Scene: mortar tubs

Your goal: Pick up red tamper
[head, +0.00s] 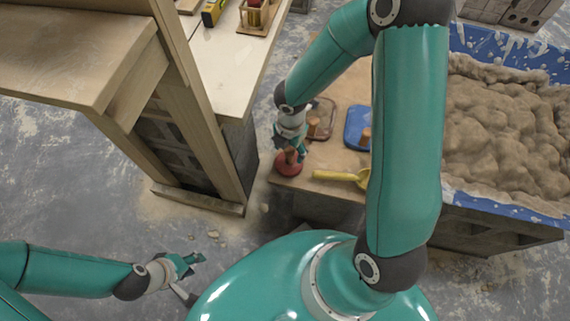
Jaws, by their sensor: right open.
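The red tamper (288,167) stands at the left front corner of the wooden board (338,178). Its round red base shows, and a short brownish handle rises from it. My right gripper (291,152) reaches down from above to the handle. It is open, with its fingers beside the handle, and partly hides it. I cannot tell whether the fingers touch it. My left gripper (193,262) is low at the left, above the floor and away from the tamper. Its fingers are too small to tell open from shut.
A brown-red float (322,120), a blue float (357,128) and a yellow scoop (340,176) lie on the board. A blue tub (472,40) of mortar stands at right. A wooden bench (75,45) and a pale table (222,75) stand at left.

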